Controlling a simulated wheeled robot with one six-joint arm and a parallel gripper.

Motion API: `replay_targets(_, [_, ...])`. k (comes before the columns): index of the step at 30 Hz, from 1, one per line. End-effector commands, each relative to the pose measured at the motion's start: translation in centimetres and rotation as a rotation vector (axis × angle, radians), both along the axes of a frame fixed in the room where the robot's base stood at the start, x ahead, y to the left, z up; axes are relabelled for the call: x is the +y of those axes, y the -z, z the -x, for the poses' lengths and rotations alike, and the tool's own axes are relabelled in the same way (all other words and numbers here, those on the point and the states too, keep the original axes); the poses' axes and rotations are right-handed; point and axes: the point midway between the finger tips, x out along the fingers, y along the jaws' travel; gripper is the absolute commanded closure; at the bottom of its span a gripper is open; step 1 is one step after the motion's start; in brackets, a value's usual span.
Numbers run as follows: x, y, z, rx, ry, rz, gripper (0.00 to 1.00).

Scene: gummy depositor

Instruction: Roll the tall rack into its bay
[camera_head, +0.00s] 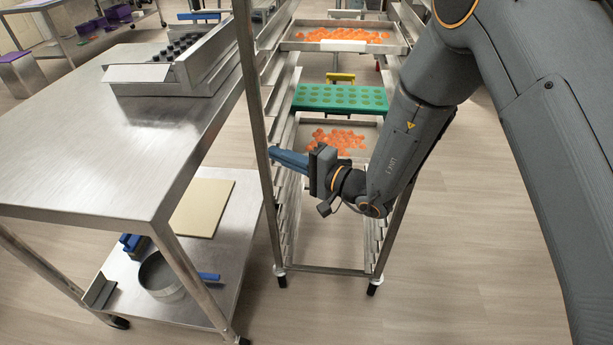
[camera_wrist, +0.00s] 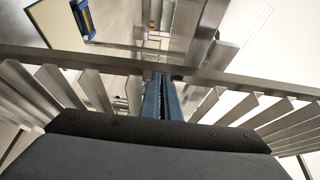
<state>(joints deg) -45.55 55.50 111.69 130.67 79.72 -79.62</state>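The tall rack (camera_head: 254,110) is an open metal frame on casters with side runners, standing on the floor right of the steel table. It holds trays of orange pieces (camera_head: 298,43) and a green mould tray (camera_head: 340,97). My gripper (camera_head: 272,154) reaches in from the right across the rack's near side. Its blue fingers look shut, with only a thin gap between them and nothing visible in it. Their tips are at the left upright; I cannot tell whether they touch it. In the wrist view, a rack bar (camera_wrist: 70,58) crosses at the fingertips (camera_wrist: 162,80). I cannot identify the bay.
A steel table (camera_head: 110,140) stands close along the rack's left side, with a metal depositor part (camera_head: 190,62) on top. Its lower shelf (camera_head: 215,255) holds a beige board (camera_head: 203,207) and a round pan (camera_head: 160,277). Floor (camera_head: 470,260) is open to the right and in front.

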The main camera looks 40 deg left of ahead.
Motion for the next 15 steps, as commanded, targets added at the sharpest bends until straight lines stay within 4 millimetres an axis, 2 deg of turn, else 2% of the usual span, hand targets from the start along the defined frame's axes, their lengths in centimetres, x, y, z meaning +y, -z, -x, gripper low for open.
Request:
replay_targets(1, [-2.0,-0.1,-0.3,0.009,0.011,0.004,1.00])
replay_targets(3, [-4.5,-0.8,0.6,0.011,0.018,-0.007,1.00])
replay_targets(6, [-8.0,-1.8,1.7,0.012,0.027,-0.027,1.00])
replay_targets(9, [-10.5,-2.4,3.0,0.012,0.031,-0.042,1.00])
replay_targets(12, [-11.8,-2.6,4.2,0.013,0.030,-0.045,1.00])
replay_targets(15, [-11.8,-2.2,5.0,0.012,0.029,-0.035,1.00])
